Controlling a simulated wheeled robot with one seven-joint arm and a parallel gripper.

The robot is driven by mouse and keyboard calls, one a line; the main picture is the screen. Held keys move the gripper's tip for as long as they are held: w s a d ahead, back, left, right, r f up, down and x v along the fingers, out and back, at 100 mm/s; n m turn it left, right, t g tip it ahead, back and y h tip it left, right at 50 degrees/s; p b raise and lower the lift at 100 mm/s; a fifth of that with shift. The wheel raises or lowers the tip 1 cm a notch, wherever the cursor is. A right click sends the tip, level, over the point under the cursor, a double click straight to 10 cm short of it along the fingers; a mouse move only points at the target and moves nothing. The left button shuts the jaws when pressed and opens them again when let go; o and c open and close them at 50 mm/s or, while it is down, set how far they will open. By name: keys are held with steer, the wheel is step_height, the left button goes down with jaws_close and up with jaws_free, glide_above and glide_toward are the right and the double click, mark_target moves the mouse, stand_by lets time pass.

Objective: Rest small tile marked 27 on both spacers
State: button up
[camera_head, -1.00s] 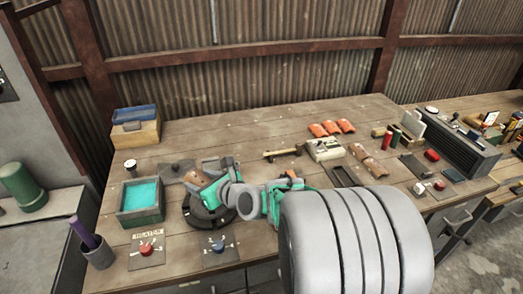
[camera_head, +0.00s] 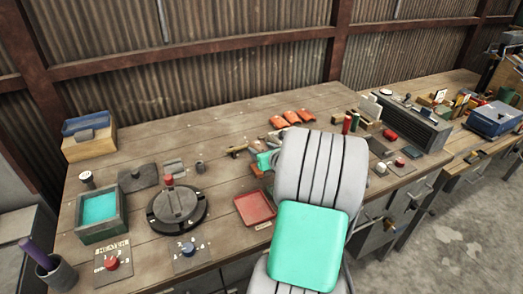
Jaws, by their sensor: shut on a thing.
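My gripper (camera_head: 265,160) shows only as a small teal part beside my large grey arm, at the middle of the bench. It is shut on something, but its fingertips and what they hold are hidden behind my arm. I cannot make out a tile marked 27 or read any number on a tile. Three orange curved tiles (camera_head: 293,117) lie at the back of the bench. I cannot pick out the two spacers. A red tray (camera_head: 255,207) lies left of my arm.
A black round turntable (camera_head: 180,207) with a red knob stands left of the tray. A bin of teal liquid (camera_head: 100,208), a heater switch plate (camera_head: 111,262) and a blue-topped box (camera_head: 88,130) are further left. A long grey unit (camera_head: 412,122) stands right.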

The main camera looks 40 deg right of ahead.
step_height(320, 180, down, 4)
steer(key=b, duration=0.3)
steer(key=shift+f+b, duration=0.25)
steer(key=shift+b, duration=0.15)
steer(key=shift+f, duration=0.7)
steer(key=o, duration=1.5)
steer(key=shift+s, duration=0.1)
steer(key=v, duration=0.7)
steer(key=shift+s+a+r+b, duration=0.15)
steer(key=shift+s+r+b, duration=0.05)
steer(key=shift+s+b, duration=0.15)
steer(key=shift+w, duration=0.1)
